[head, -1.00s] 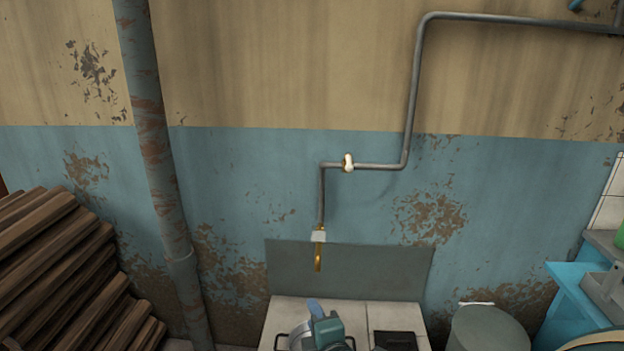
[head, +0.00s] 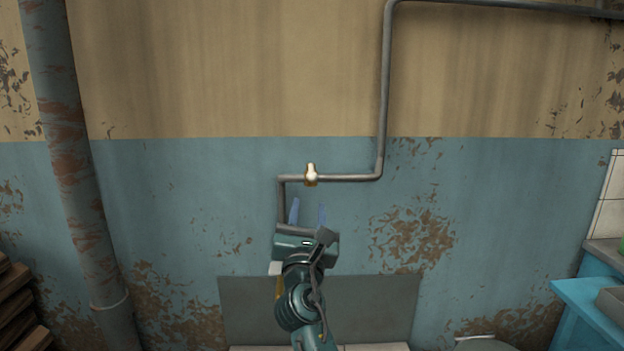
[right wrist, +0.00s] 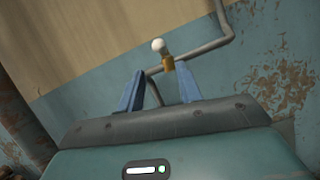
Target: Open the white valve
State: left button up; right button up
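The white valve (head: 311,173) is a small white handle on a brass body, set on the short level stretch of the grey pipe (head: 348,178). In the right wrist view, the valve (right wrist: 159,46) shows beyond and between the two blue fingers. My right gripper (head: 308,213) is open and empty, just below the valve in the head view, with its fingers pointing up. It does not touch the valve. In the right wrist view, the open right gripper (right wrist: 158,90) has a clear gap between its fingers. My left gripper is not in view.
A grey panel (head: 375,308) is on the wall behind my right arm. A blue shelf (head: 585,300) stands at the right. The wall around the valve is clear.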

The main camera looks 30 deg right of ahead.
aim_at(311, 170)
jog(key=x, duration=1.2)
jog(key=shift+c, duration=0.5)
jog(key=shift+f, duration=0.1)
grip_shut()
